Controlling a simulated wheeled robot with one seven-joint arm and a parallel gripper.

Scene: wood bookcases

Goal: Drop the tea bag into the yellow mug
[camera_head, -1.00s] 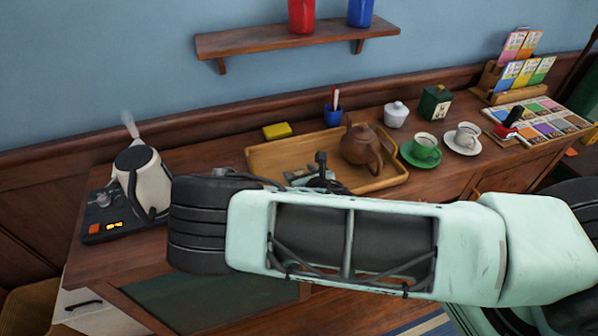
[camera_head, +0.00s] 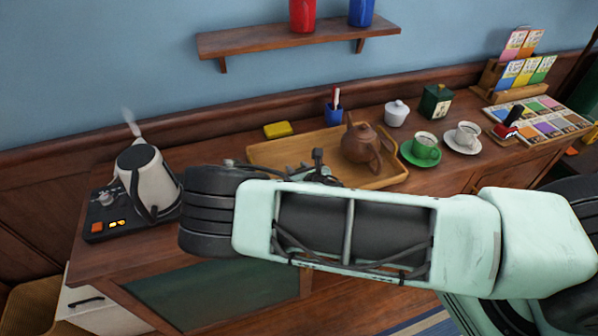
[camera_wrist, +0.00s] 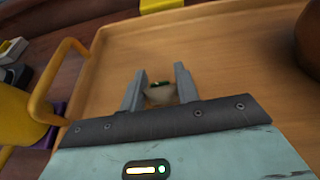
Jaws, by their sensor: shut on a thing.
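In the wrist view my gripper (camera_wrist: 160,88) is shut on the tea bag (camera_wrist: 160,96), a small pale packet with a dark green mark between the fingertips. It is over the wooden tray. The yellow mug (camera_wrist: 15,115) shows at the left edge of the wrist view, partly cut off, with its handle (camera_wrist: 62,75) turned toward the tray. The tea bag is to the right of the mug, apart from it. In the head view my arm hides the mug, the tea bag and the fingertips.
The wooden tray (camera_head: 268,158) holds a brown teapot (camera_head: 361,144). A yellow sponge (camera_head: 278,129) lies behind it. A steaming kettle (camera_head: 145,170) stands at the left. A green cup (camera_head: 425,145), a white cup (camera_head: 467,133) and a white sugar pot (camera_head: 396,114) stand to the right.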

